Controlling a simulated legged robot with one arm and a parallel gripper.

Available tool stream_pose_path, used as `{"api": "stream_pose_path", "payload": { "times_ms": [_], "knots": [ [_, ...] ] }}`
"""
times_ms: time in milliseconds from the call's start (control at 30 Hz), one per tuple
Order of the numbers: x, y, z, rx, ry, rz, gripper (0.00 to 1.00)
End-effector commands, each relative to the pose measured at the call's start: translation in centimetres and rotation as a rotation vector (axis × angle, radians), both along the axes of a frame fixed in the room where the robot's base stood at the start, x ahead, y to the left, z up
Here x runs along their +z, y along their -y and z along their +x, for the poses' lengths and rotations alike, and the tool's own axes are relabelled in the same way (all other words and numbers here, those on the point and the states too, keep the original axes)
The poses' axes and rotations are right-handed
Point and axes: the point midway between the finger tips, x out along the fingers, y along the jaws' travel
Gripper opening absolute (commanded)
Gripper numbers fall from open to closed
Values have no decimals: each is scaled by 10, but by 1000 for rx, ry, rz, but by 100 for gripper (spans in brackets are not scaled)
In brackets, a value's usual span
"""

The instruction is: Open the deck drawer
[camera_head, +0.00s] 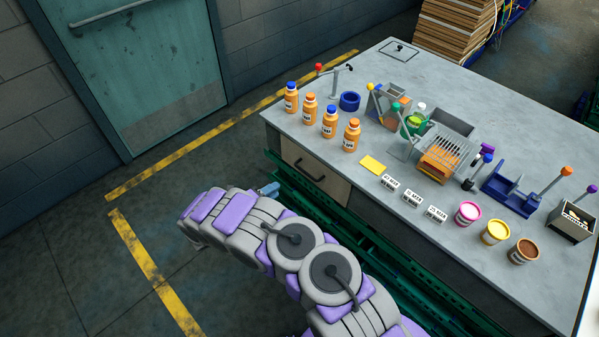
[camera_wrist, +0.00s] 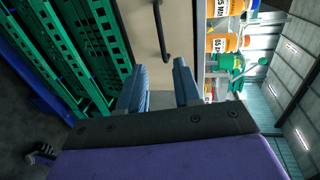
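The deck drawer (camera_head: 328,185) has a pale front with a dark bar handle (camera_head: 303,171) and sits under the left end of the grey worktop. It looks shut. In the wrist view the drawer front (camera_wrist: 188,40) fills the upper middle, and the dark handle (camera_wrist: 161,32) runs up the picture. My gripper (camera_wrist: 159,70) is open there, its two blue-grey fingers apart and empty, with the handle's near end beyond the gap between them. In the head view my gripper (camera_head: 268,190) shows small, left of and below the handle, apart from it.
Several orange bottles (camera_head: 330,122) stand on the worktop (camera_head: 300,138) above the drawer. Green crates or racks (camera_head: 385,252) line the worktop's lower front, close to my arm; they show at left in the wrist view (camera_wrist: 85,60). The floor at left is clear.

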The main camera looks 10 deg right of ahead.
Motion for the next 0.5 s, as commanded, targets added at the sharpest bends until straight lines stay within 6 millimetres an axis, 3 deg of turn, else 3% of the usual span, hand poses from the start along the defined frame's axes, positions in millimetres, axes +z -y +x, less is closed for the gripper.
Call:
{"api": "stream_pose_path", "payload": {
  "times_ms": [267, 500],
  "knots": [
    [-11, 29, 26, -6, 3, -6, 33],
    [-21, 66, 53, -4, 2, -5, 33]
  ]
}}
